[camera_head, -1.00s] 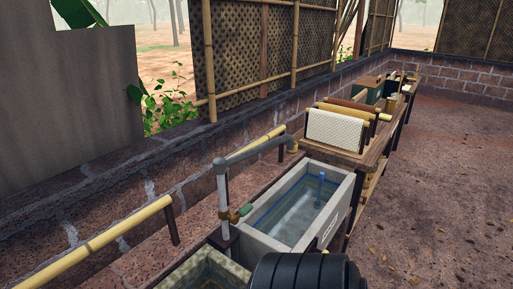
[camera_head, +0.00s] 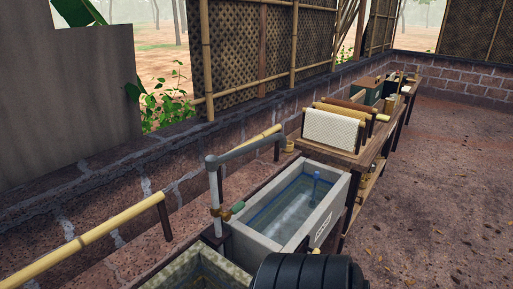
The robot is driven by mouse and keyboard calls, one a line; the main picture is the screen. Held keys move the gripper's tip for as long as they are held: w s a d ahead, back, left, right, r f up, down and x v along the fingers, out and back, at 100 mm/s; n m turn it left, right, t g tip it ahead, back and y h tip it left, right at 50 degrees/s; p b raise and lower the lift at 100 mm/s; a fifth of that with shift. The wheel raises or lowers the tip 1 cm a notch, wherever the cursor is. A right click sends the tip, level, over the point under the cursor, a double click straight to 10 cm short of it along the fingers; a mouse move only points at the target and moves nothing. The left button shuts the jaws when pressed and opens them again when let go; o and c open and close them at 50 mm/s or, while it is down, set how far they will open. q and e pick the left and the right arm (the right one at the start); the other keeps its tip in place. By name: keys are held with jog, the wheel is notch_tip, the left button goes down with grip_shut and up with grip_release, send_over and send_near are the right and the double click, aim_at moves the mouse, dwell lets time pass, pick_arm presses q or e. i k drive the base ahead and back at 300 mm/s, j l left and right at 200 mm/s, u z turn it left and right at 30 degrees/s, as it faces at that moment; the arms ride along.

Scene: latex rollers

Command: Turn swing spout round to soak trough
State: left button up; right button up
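The swing spout (camera_head: 248,149) is a grey pipe on top of an upright grey standpipe (camera_head: 214,195). It points away and to the right, along the wall side of the pale trough (camera_head: 264,237), which holds water and a short blue upright pipe. A green-handled brass valve (camera_head: 228,211) sits low on the standpipe. A second trough (camera_head: 181,268) with a mossy-looking inside is partly cut off at the bottom edge. I cannot tell which trough is the soak trough. Neither of my grippers is in view.
A bamboo rail (camera_head: 95,240) runs along the low brick wall on the left. Beyond the pale trough, a wooden bench (camera_head: 347,158) carries rollers and a white textured sheet (camera_head: 331,130). A black ribbed shape hides part of the bottom middle. The earth floor (camera_head: 440,200) on the right is clear.

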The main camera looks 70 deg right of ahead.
aim_at(213, 162)
jog(key=k+z, duration=0.15)
jog(key=z, duration=0.2)
jog(key=k+l+z, duration=0.1)
jog(key=z, duration=0.25)
jog(key=k+l+z, duration=0.1)
jog(key=k+z, duration=0.25)
jog(key=i, duration=0.1)
